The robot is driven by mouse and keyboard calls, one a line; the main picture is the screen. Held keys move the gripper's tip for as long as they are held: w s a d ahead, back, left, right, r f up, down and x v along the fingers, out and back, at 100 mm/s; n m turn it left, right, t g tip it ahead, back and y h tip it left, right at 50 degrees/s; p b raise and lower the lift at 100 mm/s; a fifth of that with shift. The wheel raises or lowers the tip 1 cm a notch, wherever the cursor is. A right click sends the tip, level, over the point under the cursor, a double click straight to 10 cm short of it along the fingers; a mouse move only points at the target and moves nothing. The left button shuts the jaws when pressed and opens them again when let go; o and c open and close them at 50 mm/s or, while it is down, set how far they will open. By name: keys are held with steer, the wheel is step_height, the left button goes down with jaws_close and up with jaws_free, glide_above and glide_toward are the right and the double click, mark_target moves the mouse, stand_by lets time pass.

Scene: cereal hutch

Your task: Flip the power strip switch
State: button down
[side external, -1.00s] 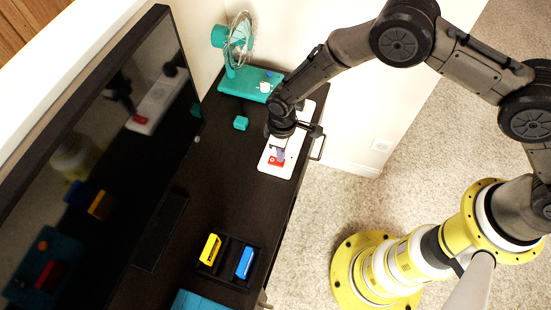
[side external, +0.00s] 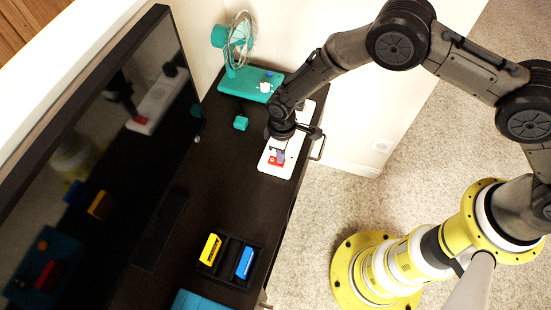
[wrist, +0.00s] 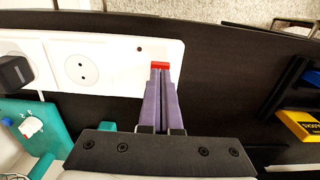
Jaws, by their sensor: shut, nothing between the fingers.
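The white power strip (side external: 272,166) lies on the dark cabinet top near its right edge. Its red switch (side external: 276,161) is at the strip's near end. In the wrist view, the red switch (wrist: 160,66) shows just beyond my fingertips, which cover part of it. My gripper (wrist: 160,74) has its two purple fingers shut together with nothing between them. The tips are at the switch; I cannot tell whether they touch it. A socket (wrist: 81,68) and a black plug (wrist: 14,72) sit farther left on the strip in the wrist view.
A teal fan (side external: 245,85) stands behind the strip. A small teal cube (side external: 241,123) lies to its left. A black tray (side external: 226,266) holds yellow and blue blocks toward the front. A large dark screen (side external: 95,170) stands along the left.

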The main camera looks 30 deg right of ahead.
steer(key=shift+f, duration=0.45)
steer(key=shift+r, duration=3.5)
